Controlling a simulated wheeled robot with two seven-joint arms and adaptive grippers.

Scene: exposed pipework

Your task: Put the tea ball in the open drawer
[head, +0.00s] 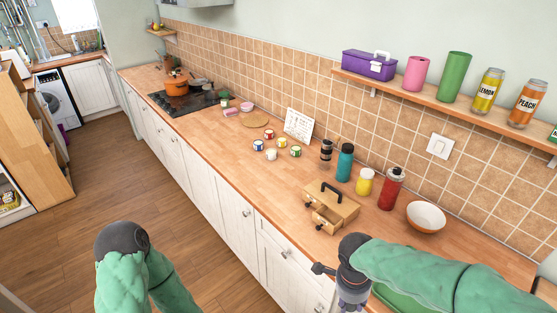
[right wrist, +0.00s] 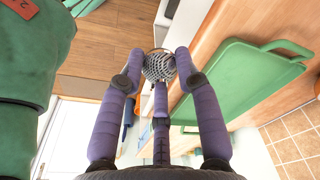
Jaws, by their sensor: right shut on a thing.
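My right gripper (head: 352,303) is at the bottom of the head view, by the counter's front edge. In the right wrist view its purple fingers (right wrist: 157,75) are shut on the tea ball (right wrist: 158,67), a grey mesh ball. The tea ball cannot be made out in the head view. A small wooden box (head: 338,203) with a dark top handle stands on the counter, beyond the right gripper. Its small open drawer (head: 325,221) sticks out towards the front; I cannot see clearly what is inside. My left arm shows at lower left, but its gripper is out of view.
A green tray (right wrist: 238,82) lies on the counter beside the right gripper. A red bottle (head: 391,188), yellow jar (head: 364,182), teal bottle (head: 345,163) and white-and-orange bowl (head: 426,217) stand behind the box. Several small tins stand further left. The counter left of the box is clear.

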